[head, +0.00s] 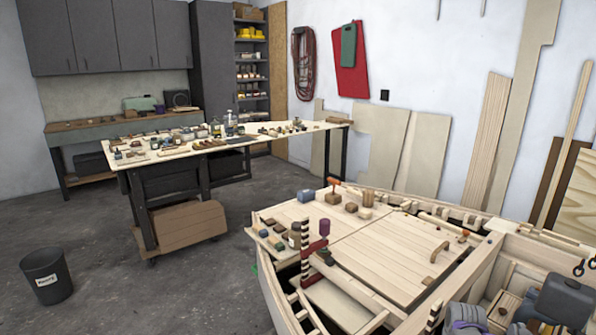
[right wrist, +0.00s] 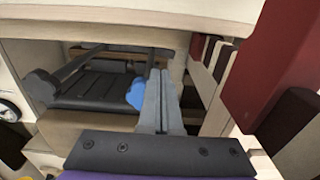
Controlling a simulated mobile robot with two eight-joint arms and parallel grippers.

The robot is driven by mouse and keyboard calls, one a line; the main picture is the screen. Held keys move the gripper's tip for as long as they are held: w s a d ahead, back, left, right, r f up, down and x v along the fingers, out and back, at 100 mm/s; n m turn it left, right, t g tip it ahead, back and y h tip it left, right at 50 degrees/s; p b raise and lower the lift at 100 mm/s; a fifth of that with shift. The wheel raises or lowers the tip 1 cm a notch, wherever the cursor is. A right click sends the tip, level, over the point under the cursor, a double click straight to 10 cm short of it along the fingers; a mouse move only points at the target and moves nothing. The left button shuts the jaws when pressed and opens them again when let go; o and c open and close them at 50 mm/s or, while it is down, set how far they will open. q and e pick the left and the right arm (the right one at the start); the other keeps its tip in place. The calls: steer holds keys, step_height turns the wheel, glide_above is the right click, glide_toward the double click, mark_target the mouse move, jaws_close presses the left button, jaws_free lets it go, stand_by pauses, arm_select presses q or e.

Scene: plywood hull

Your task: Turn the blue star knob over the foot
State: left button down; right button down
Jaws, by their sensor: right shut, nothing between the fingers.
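In the right wrist view a blue knob (right wrist: 136,93) shows just left of my gripper fingers. One finger hides part of it, so its full star shape does not show. A dark ribbed plate with bars (right wrist: 88,92), perhaps the foot, lies behind and left of the knob inside a wooden recess. My right gripper (right wrist: 159,73) is shut and empty, its grey fingers side by side. I cannot tell whether the left finger touches the knob. I cannot make out the knob in the head view. My left gripper is not in view.
A pale wooden beam (right wrist: 130,22) crosses above the recess. A dark red block (right wrist: 275,65) stands close on the right. In the head view, the plywood hull (head: 385,255) carries blocks and a dark red post (head: 315,247). A workbench (head: 225,143) stands behind.

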step_height(320, 180, up, 6)
steer(key=p, duration=0.3)
steer(key=shift+p, duration=0.3)
steer(key=s+d+f+n+b, duration=0.1)
steer(key=s+d+f+n, duration=0.2)
steer(key=f+n, duration=0.3)
steer(key=shift+d, duration=0.65)
